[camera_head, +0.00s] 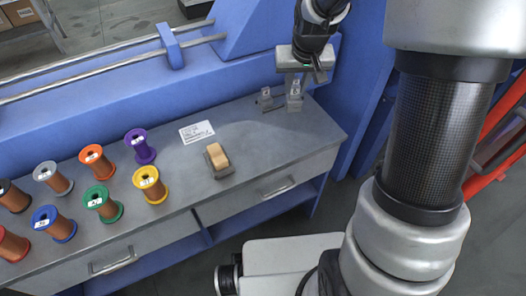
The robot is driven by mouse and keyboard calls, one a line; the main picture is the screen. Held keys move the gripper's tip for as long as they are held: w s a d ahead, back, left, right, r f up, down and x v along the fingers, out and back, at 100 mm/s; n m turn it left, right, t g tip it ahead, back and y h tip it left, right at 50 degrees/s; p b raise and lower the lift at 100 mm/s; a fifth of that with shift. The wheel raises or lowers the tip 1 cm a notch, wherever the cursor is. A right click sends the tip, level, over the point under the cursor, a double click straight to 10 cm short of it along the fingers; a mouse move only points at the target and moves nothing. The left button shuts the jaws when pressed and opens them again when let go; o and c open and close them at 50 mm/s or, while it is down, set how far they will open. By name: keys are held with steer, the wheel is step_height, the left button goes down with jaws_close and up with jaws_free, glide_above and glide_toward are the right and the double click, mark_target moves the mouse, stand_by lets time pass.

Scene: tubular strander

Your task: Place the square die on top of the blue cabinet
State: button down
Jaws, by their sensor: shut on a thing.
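My gripper (296,82) is at the back right of the grey workbench, pointing down. It is shut on a small grey die (294,100), low over the bench top or touching it; I cannot tell which. The fingers partly hide this piece, and its square shape is too small to confirm. A similar small grey die (266,98) stands just to its left on the bench, apart from the gripper. Blue cabinet-like bodywork (95,75) runs behind the bench; I cannot tell which part is the named cabinet.
The grey bench (250,130) carries several coloured wire spools (150,184) at left, a white label sheet (196,132) and a tan block in a grey holder (218,160). Metal rails (100,60) run along the back. Bare bench lies between the block and the gripper.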

mark_target(293, 111)
steer(key=f+b, duration=0.3)
steer(key=f, duration=0.7)
steer(key=shift+w+f, duration=0.15)
steer(key=shift+w, duration=0.05)
steer(key=shift+f, duration=0.25)
steer(key=c, duration=1.5)
jaws_free()
steer(key=shift+r, duration=0.1)
